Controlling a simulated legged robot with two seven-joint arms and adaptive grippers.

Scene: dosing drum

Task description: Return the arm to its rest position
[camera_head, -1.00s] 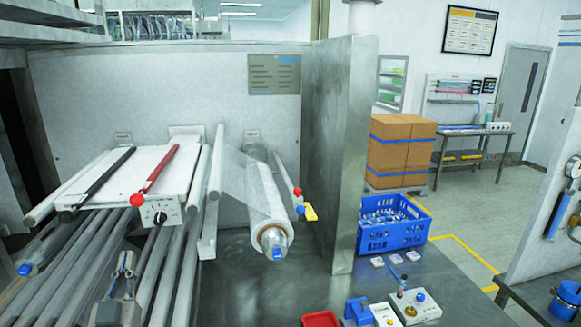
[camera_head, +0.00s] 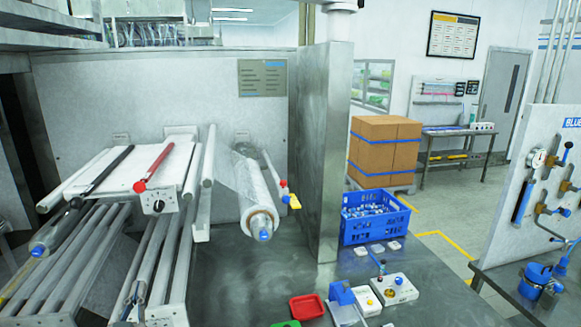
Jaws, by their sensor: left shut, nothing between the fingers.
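My right gripper is not in view.
The roller machine (camera_head: 160,170) with black and red bars fills the left. A film roll (camera_head: 255,200) juts forward. A red tray (camera_head: 306,307), a blue crate (camera_head: 372,229) and small control boxes (camera_head: 394,289) stand on the metal table (camera_head: 235,285). A valve panel (camera_head: 535,195) is at right.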

